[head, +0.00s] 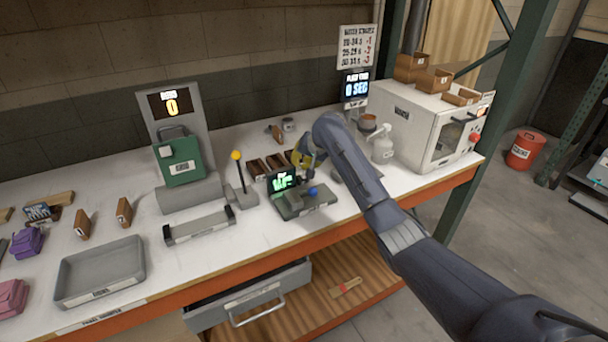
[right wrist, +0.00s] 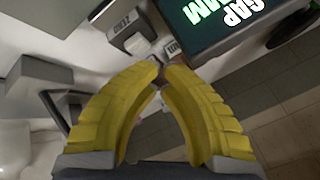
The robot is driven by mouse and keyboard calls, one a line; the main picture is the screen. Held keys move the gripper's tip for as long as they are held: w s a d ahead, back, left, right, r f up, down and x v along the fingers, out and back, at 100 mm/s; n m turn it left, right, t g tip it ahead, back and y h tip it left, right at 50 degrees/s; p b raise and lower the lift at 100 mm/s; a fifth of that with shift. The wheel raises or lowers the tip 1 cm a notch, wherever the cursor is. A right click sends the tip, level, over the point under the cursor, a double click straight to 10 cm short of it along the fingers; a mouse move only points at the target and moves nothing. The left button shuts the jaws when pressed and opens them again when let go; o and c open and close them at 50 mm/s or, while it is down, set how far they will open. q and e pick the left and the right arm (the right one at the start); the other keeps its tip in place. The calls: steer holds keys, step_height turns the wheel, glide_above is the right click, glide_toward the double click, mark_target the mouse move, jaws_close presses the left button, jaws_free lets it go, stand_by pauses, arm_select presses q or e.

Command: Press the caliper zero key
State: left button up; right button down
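The caliper gauge (head: 300,203) is a grey-green base on the bench with a dark screen (head: 283,181) showing green text and a blue knob (head: 312,191). My right gripper (head: 304,160) is behind and slightly right of the screen in the head view. Its yellow fingers (right wrist: 161,68) are empty, with tips nearly together. I cannot tell whether they touch anything. My left gripper is out of view.
A grey tray (head: 100,270) sits front left. An open drawer (head: 250,295) juts out below.

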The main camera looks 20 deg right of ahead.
steer(key=shift+f, duration=0.1)
stand_by(0.3)
steer(key=shift+f, duration=0.35)
steer(key=shift+f, duration=0.55)
stand_by(1.1)
steer(key=shift+r, duration=1)
steer(key=shift+r, duration=2.5)
